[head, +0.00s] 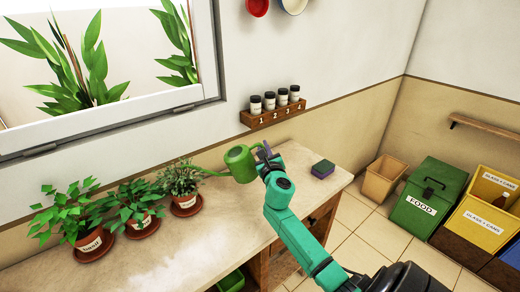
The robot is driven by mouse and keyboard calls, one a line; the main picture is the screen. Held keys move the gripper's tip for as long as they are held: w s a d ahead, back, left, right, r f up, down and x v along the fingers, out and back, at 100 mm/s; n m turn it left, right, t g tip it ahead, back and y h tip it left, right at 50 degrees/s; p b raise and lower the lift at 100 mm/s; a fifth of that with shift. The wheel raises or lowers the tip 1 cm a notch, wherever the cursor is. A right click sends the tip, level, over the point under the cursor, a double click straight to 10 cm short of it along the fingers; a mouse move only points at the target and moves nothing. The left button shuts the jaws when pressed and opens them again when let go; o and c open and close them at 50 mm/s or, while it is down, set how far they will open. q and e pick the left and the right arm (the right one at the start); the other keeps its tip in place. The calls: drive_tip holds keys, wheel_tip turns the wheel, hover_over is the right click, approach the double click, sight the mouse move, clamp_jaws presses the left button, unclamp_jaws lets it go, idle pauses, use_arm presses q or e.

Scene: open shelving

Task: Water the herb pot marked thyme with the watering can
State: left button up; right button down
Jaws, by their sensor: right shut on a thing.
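My right gripper (266,158) is shut on the green watering can (239,163) at its right side. The can is above the counter, with its spout pointing left toward the rightmost herb pot (185,201). The spout tip is close to that plant's leaves; whether it touches them is unclear. That pot stands upright on a saucer; its small label is too small to read surely. A middle pot (141,221) and a left pot marked basil (92,241) also stand on saucers. No water shows. My left gripper is not in view.
The stone counter (190,253) is clear in front of the pots. A sponge (323,169) lies at its right. A wall rack (272,117) holds several jars above the can. Bins, including a green FOOD bin (424,198), stand on the floor at right.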

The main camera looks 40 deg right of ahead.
wheel_tip(320, 180, down, 6)
drive_tip(key=a+m+b, duration=0.1)
drive_tip(key=m+b, duration=0.3)
drive_tip(key=b, duration=0.1)
drive_tip(key=shift+w, duration=0.25)
